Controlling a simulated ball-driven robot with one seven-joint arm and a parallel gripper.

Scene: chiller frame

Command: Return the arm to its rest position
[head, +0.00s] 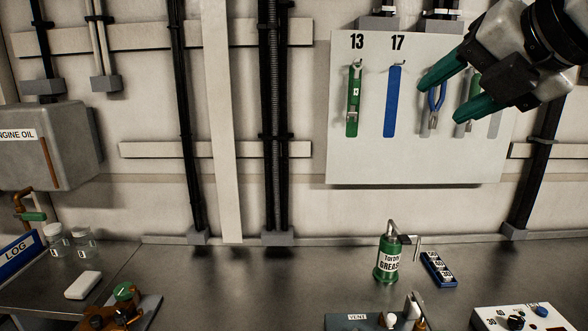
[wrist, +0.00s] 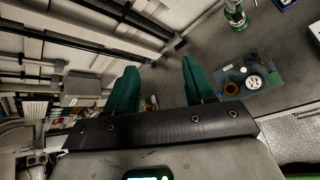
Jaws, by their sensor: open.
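My gripper (head: 458,92) is at the upper right of the head view, in front of the white tool board (head: 440,165). Its two green fingers are apart with nothing between them. In the wrist view my gripper (wrist: 160,85) also shows its green fingers spread and empty. The fingers cover part of the tools hanging on the board's right side. A green-handled tool (head: 353,105) hangs under 13. A blue strip (head: 392,105) shows under 17. Blue-handled pliers (head: 435,105) hang beside one finger.
A green grease can (head: 388,262) and a blue tray of small parts (head: 438,268) stand on the dark bench (head: 270,285). A control box (head: 515,318) is at the lower right. Jars (head: 70,243) and a white block (head: 83,285) are at left. The bench's middle is clear.

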